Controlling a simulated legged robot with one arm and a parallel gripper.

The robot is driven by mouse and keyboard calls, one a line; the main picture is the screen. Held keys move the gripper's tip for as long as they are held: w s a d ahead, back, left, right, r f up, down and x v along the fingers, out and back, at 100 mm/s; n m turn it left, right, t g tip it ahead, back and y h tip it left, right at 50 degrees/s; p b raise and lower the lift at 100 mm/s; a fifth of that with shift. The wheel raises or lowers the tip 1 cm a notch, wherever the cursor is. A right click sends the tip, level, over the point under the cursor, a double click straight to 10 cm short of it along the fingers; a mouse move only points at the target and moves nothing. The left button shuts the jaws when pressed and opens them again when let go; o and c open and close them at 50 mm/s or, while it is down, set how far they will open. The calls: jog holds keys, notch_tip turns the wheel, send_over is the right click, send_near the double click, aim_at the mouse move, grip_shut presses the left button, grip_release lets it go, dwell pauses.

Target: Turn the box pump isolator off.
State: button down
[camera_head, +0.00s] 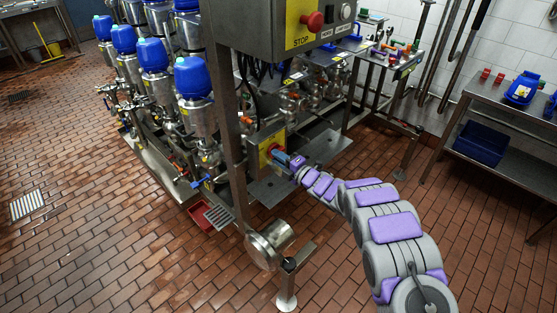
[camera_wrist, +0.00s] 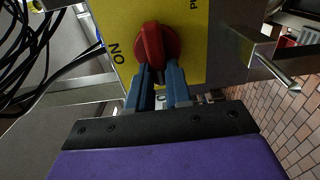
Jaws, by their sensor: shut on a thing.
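The box pump isolator is a red rotary knob (camera_wrist: 157,44) on a yellow plate (camera_wrist: 215,58) in the wrist view. The word "NO" or "ON" shows sideways to the left of the knob, and part of another label shows at the upper right. My gripper (camera_wrist: 160,72) has its two blue fingers shut on the lower part of the knob. In the head view my gripper (camera_head: 284,158) reaches the yellow-faced isolator box (camera_head: 267,148) on the steel post; the knob there is small and partly hidden by the fingers.
A control box with a red stop button (camera_head: 314,21) hangs above my arm. A steel post (camera_head: 230,130) stands left of the isolator. A round steel vessel (camera_head: 268,245) is below. Black cables (camera_wrist: 40,45) hang left in the wrist view. A bench (camera_head: 500,110) stands right.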

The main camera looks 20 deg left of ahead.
jog(key=shift+s+a+f, duration=0.1)
jog(key=shift+s+f, duration=0.15)
jog(key=shift+f, duration=0.15)
jog(key=c, duration=1.3)
grip_release()
jog(key=shift+c, duration=0.2)
jog(key=o, duration=0.3)
jog(key=shift+r, duration=0.1)
jog(key=shift+w+r, duration=0.1)
jog(key=p+v, duration=0.2)
jog(key=v, duration=1.5)
jog(key=shift+p, duration=0.3)
jog(key=shift+w+d, duration=0.1)
jog(key=shift+d, duration=0.1)
